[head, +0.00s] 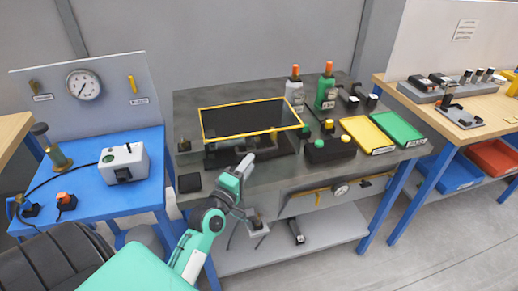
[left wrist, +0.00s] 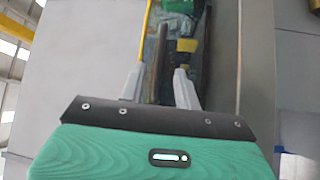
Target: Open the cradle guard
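The cradle guard (head: 255,133) is a dark see-through panel in a yellow frame. In the head view it lies roughly level above the dark cradle (head: 262,146) on the grey bench. My left gripper (head: 247,161) is in front of and below the guard's front edge. In the left wrist view its two fingers (left wrist: 160,88) stand apart, with a dark bar (left wrist: 161,55) in view between and beyond them. I cannot tell whether they touch it. A yellow strip runs beside the left finger. My right gripper is not in view.
A black box with coloured buttons (head: 328,151) stands right of the cradle, near yellow (head: 366,134) and green (head: 399,129) trays. Two bottles stand behind. A small dark pad (head: 189,183) lies at the bench's front left. A blue table (head: 95,195) with a white box is at left.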

